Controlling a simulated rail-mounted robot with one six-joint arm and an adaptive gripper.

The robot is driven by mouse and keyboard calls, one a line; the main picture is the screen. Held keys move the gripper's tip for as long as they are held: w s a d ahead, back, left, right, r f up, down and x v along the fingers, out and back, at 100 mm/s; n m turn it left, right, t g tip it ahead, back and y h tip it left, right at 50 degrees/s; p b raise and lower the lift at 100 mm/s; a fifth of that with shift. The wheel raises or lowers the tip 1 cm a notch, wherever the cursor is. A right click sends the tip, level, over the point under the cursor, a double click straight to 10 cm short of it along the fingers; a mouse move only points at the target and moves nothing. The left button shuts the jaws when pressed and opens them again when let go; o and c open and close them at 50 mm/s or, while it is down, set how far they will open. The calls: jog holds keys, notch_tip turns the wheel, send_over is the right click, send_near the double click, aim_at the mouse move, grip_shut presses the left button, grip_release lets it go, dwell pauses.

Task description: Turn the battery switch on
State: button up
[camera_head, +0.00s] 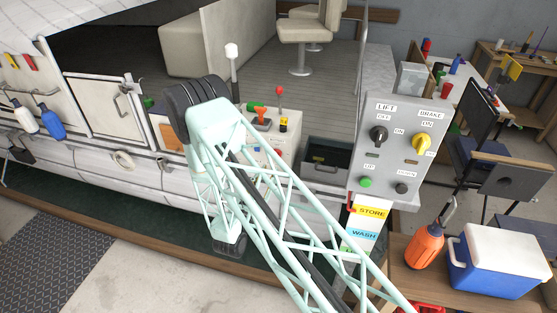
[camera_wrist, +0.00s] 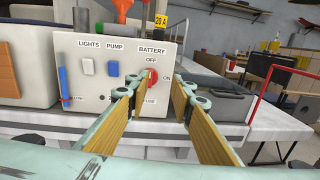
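The battery switch (camera_wrist: 153,77) is a red knob at the right of a white panel (camera_wrist: 75,60) in the wrist view. Its label reads BATTERY, with OFF above and ON to the right. The knob's grip looks roughly upright, towards OFF, but a fingertip partly covers it. My gripper (camera_wrist: 160,84) is open, its two tan-padded fingers reaching to the panel. The knob shows between the fingertips, nearer the left one; I cannot tell whether they touch. In the head view, my arm hides the gripper and the knob; part of the panel box (camera_head: 262,152) shows.
A dark open drawer (camera_wrist: 222,101) is to the right. A LIFT and BRAKE panel (camera_head: 402,150) stands right in the head view.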

jog(key=shift+s+a+f+n+y, duration=0.3)
jog(key=shift+a+f, duration=0.1)
jog(key=shift+f, duration=0.3)
jog(key=shift+s+a+f+n+y, duration=0.25)
jog(key=shift+a+f+y, duration=0.1)
jog(key=shift+f, duration=0.35)
jog(key=shift+w, duration=0.2)
jog(key=p+x, duration=0.1)
jog(key=x, duration=1.2)
jog(key=shift+w+r, duration=0.2)
jog(key=shift+d, duration=0.1)
grip_shut()
